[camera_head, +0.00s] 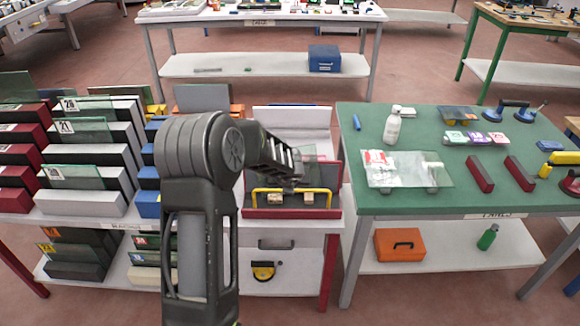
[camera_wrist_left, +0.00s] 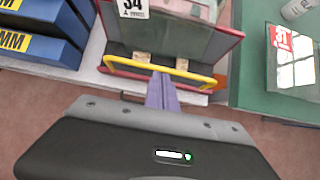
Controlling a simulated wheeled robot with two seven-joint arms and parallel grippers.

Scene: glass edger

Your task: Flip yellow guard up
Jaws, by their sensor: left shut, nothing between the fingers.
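The yellow guard (camera_head: 268,190) is a bar with bent-down ends, low across the front of a red-framed edger (camera_head: 292,213). It also shows in the left wrist view (camera_wrist_left: 195,76), in front of the glass pane (camera_wrist_left: 185,38) and two small tan blocks (camera_wrist_left: 181,63). My left gripper (camera_head: 297,181) is shut and empty, with its fingers reaching the middle of the guard. In the left wrist view the fingertips (camera_wrist_left: 161,77) meet the bar's line near its centre; I cannot tell whether they touch it. My forearm and gripper hide part of the edger. My right gripper is not in view.
Glass racks (camera_head: 95,150) stand to the left on the same bench. A green-topped table (camera_head: 460,200) to the right holds a white bottle (camera_head: 393,125), a glass sheet (camera_head: 408,170) and red bars. Clear floor separates these from the back table.

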